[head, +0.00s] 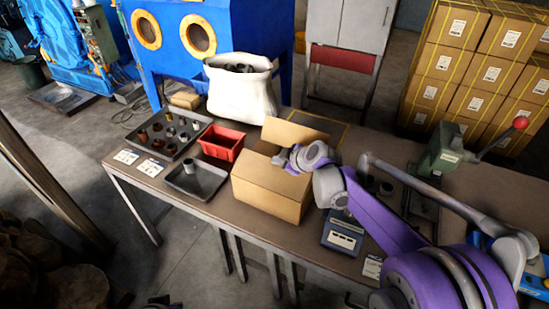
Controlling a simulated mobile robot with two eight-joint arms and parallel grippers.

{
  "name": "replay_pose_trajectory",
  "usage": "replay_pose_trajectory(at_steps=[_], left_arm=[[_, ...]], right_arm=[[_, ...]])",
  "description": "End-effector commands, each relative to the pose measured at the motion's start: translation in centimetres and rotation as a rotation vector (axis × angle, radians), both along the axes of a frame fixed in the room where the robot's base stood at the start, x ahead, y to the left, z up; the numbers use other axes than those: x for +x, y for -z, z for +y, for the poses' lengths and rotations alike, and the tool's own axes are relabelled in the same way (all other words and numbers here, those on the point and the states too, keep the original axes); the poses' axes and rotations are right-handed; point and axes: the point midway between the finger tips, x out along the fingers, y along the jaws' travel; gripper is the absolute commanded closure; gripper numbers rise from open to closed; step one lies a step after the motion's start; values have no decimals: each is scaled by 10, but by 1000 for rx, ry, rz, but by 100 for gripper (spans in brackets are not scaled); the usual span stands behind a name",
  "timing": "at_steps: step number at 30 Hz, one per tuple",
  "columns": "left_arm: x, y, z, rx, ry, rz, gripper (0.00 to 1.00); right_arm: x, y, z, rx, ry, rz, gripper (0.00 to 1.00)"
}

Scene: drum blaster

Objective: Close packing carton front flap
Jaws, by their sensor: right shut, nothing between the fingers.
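The open-topped cardboard packing carton (262,198) stands on the table at the middle of the head view. Its back flap (293,133) stands raised. The front flap (258,172) looks folded inward, lying roughly level across the front part of the top. My right gripper (280,158) is shut and empty, at the top of the carton between the back flap and the front flap. I cannot tell whether it touches the front flap. My right wrist and purple arm hide the carton's right end. My left gripper is not in view.
Left of the carton are a red bin (222,143), a dark tray with one cylinder (196,181) and a larger tray of parts (157,135). A white sack (240,92) stands behind. A scale (342,236) and a green lever press (446,150) are to the right.

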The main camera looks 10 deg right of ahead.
Motion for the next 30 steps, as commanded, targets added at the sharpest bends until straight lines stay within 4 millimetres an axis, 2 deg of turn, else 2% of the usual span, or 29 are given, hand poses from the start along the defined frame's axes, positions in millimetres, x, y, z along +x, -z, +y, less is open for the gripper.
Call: replay_pose_trajectory(at_steps=[13, 30], left_arm=[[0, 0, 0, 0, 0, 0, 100], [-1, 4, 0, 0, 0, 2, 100]], right_arm=[[17, 29, -14, 214, 2, 276, 100], [21, 41, -16, 228, 0, 294, 100]])
